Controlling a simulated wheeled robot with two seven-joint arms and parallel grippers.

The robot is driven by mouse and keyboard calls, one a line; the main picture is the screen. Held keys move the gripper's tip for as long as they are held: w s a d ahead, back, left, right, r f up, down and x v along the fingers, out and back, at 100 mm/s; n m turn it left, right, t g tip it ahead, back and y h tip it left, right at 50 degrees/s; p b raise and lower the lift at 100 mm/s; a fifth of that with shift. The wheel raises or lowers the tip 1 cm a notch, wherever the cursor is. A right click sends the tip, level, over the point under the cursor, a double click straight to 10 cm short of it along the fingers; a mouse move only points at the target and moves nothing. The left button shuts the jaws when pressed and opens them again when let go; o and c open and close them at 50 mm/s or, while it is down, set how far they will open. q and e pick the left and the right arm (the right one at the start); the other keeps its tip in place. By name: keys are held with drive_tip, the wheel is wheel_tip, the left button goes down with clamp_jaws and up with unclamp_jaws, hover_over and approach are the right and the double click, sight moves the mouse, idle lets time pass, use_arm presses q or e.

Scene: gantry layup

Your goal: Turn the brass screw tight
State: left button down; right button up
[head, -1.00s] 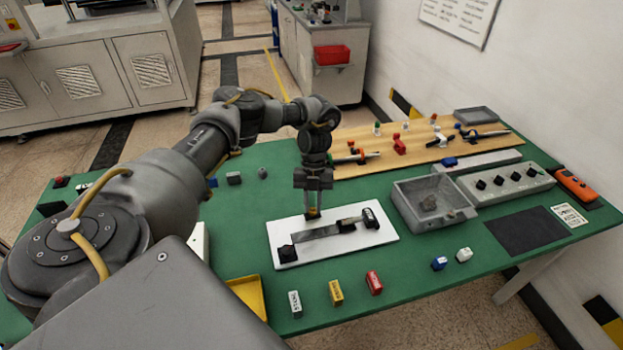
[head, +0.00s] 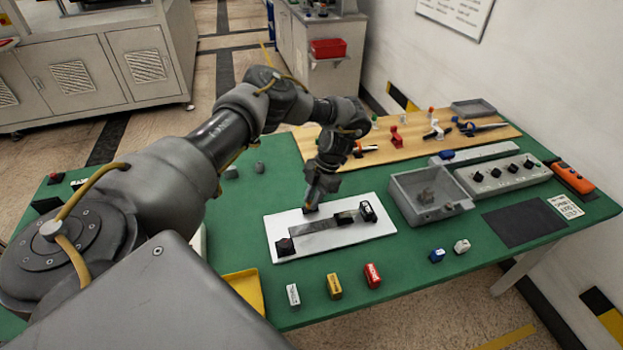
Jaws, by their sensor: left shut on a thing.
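My left gripper (head: 311,204) points down over the white plate (head: 284,221), with its fingertips at the back edge of the dark metal strip. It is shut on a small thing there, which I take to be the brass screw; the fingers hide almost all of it. How deep the screw sits cannot be made out. On the plate, the grey strip (head: 318,227) runs between a black block (head: 285,246) at the left and a black fitting (head: 367,211) at the right. My right gripper is out of view.
A grey bin (head: 403,205) stands right of the plate, with a knobbed control box (head: 503,180) beyond. A wooden tool board (head: 455,148) lies behind. Small white, yellow and red blocks (head: 372,275) and a yellow tray (head: 246,288) are in front. Green table between them is clear.

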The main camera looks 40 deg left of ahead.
use_arm(q)
drive_tip(key=shift+w+d+r+m+t+y, duration=0.15)
drive_tip(key=shift+m+y, duration=0.15)
drive_tip(key=shift+m, duration=0.5)
drive_tip(key=shift+f+m+t+y, duration=0.15)
drive_tip(key=shift+m+y, duration=0.15)
drive_tip(key=shift+m, duration=0.5)
drive_tip(key=shift+r+m, duration=0.1)
drive_tip(key=shift+m, duration=0.2)
drive_tip(key=c, duration=1.3)
unclamp_jaws()
drive_tip(key=shift+o, duration=0.2)
drive_tip(key=b+v, duration=0.1)
drive_tip(key=v, duration=0.9)
drive_tip(key=shift+d+r, duration=0.2)
drive_tip(key=shift+r, duration=0.05)
